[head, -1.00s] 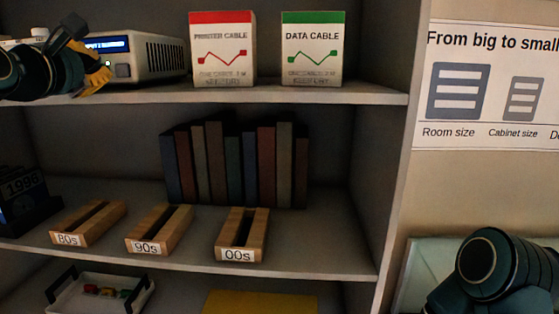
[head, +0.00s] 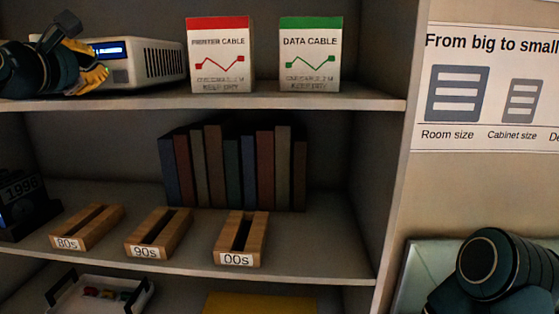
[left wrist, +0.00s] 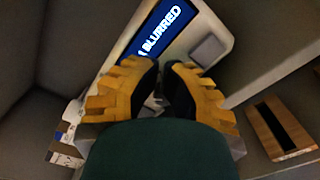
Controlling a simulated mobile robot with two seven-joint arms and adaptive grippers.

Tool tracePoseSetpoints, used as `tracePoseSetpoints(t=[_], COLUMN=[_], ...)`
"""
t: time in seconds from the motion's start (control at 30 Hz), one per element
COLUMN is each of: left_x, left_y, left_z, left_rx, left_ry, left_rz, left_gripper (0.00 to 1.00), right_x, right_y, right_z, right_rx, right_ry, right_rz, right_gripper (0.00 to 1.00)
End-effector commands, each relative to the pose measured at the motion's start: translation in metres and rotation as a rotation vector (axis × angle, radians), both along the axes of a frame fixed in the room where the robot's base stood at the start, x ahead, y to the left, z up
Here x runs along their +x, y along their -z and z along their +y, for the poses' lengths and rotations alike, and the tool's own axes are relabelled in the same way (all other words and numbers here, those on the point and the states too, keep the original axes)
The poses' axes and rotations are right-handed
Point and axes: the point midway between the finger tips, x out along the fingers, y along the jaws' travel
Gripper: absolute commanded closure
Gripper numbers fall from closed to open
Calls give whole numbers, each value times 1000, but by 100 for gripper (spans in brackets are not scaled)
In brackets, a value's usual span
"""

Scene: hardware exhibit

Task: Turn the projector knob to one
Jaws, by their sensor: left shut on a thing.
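The white projector (head: 150,60) stands on the top shelf at the upper left of the head view. Its blue display shows there, and in the left wrist view the display (left wrist: 162,27) reads "BLURRED". My left gripper (head: 92,75) is at the projector's front, below the display. In the left wrist view its yellow fingers (left wrist: 163,85) are closed in on a small thing at the projector's front, which fits the knob. The knob is mostly hidden between the dark fingertips, so its pointer and marks cannot be read. My right gripper is out of view.
A printer cable box (head: 219,58) and a data cable box (head: 310,58) stand right of the projector. The shelf below holds a row of books (head: 232,165) and several labelled wooden holders (head: 240,245). My right arm shows at the lower right.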

Motion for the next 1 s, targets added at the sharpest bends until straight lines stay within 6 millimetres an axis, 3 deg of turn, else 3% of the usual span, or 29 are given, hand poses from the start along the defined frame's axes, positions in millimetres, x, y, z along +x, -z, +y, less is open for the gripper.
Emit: tracePoseSetpoints(t=[0.03, 0.57, 1.0], left_x=[0, -1, -44], left_y=[3, -5, -5], left_z=[7, 2, 2], left_rx=[1, 1, 0], left_ry=[-13, -14, -7], left_rz=[5, 3, 2], left_gripper=[100, 100, 100], right_x=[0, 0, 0], right_y=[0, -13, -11], right_z=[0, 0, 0], right_rx=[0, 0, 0], right_ry=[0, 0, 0], right_rz=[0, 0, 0], right_gripper=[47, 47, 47])
